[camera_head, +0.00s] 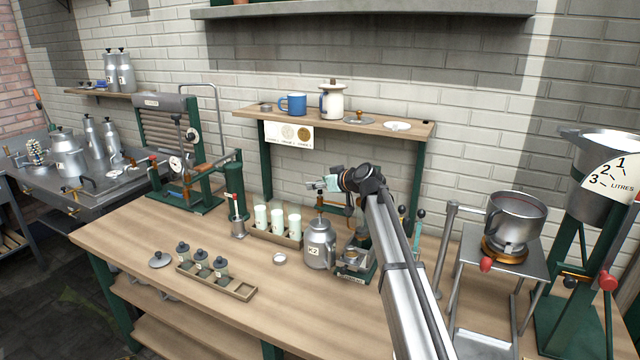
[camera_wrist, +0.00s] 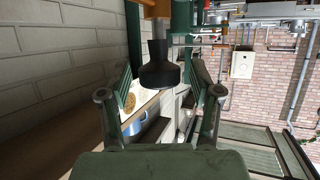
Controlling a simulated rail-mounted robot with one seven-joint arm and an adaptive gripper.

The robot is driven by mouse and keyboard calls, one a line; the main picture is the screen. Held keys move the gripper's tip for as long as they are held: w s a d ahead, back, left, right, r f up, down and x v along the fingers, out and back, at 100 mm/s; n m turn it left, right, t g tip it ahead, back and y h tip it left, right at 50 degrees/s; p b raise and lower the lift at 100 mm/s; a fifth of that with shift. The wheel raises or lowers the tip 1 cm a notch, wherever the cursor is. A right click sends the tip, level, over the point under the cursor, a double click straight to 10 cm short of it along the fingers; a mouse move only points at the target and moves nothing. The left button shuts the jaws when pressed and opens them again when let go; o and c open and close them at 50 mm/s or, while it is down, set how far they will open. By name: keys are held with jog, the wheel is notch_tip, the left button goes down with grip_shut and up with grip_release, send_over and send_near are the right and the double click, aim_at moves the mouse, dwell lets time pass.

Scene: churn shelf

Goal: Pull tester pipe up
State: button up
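My gripper (camera_head: 322,184) is above the wooden bench, pointing left in the head view, over the grey can marked K2 (camera_head: 319,245). In the wrist view my gripper (camera_wrist: 162,84) has its two fingers spread well apart. A black bell-shaped piece with a narrow neck (camera_wrist: 159,70) shows between or beyond the fingers; I cannot tell whether they touch it. A small green-based device (camera_head: 354,262), possibly the tester, stands right of the K2 can, partly hidden by my arm. I cannot clearly pick out its pipe.
A wooden tray with dark-capped pots (camera_head: 215,275) lies front left. The wall shelf (camera_head: 250,113) holds a blue mug (camera_head: 293,104) and a white jar. A metal pot (camera_head: 515,217) stands right.

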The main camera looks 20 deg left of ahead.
grip_shut()
jog(key=shift+r, duration=0.15)
notch_tip(320, 180, up, 17)
jog(key=b, duration=0.2)
jog(key=shift+o, duration=0.3)
grip_release()
